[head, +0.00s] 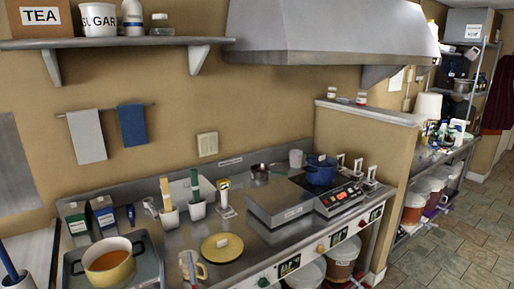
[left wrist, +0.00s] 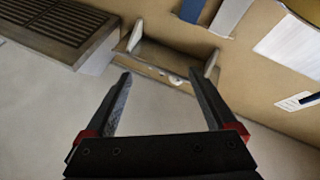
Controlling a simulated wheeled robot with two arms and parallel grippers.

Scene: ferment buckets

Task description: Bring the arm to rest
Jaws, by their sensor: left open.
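My left gripper (left wrist: 158,74) shows in the left wrist view. Its two dark fingers with red bases stand wide apart, with nothing between them. Beyond the fingertips are a wall shelf (left wrist: 170,82) with brackets and the tan wall, seen tilted. I cannot make out either gripper in the head view, and my right gripper is in neither view.
A steel counter holds a yellow pot (head: 108,268) on a tray, a yellow lid (head: 222,246), utensil cups and a blue pot (head: 320,172) on a cooker. A hood (head: 325,30) and a wall shelf (head: 115,43) overhang it. Floor (head: 455,255) shows clear at right.

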